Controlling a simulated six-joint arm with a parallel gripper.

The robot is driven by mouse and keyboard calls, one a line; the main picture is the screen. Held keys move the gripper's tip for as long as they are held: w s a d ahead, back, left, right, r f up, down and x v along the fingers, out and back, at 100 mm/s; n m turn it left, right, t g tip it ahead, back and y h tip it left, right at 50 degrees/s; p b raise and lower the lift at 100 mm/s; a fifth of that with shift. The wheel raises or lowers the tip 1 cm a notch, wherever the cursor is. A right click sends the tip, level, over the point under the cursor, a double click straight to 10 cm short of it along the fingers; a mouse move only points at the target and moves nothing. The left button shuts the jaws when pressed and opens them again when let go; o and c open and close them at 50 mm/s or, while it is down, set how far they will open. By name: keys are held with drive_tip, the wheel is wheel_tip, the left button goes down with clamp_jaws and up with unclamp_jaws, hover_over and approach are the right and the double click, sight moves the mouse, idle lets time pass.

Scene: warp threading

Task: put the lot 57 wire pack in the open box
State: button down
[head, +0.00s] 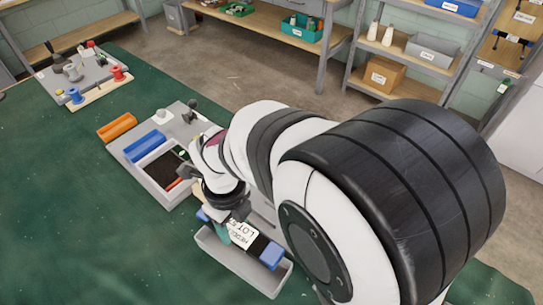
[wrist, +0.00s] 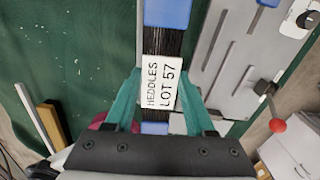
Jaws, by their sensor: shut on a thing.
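The lot 57 wire pack (head: 272,256) is a bundle of dark wires with blue end blocks and a white label. The wrist view shows the pack (wrist: 163,42) with its label reading "HEDDLES LOT 57". My gripper (wrist: 161,100) has teal fingers shut on the pack, one on each side near the label. In the head view my gripper (head: 226,226) holds the pack over a long grey open box (head: 232,270), roughly lined up with it. The pack hides most of the box's inside, and I cannot tell how far above the floor of the box it is.
A grey fixture (head: 146,180) with a dark recess stands beside the box, with blue (head: 144,146) and orange (head: 117,127) blocks along its far left side. A board with spools (head: 98,83) is at the back left. The green table (head: 60,190) is clear at left.

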drive_tip(key=shift+s+a+f, duration=0.1)
drive_tip(key=shift+f, duration=2.75)
drive_tip(key=shift+f, duration=0.15)
drive_tip(key=shift+f, duration=0.25)
drive_tip(key=shift+f, duration=0.15)
drive_tip(key=shift+f, duration=0.8)
unclamp_jaws()
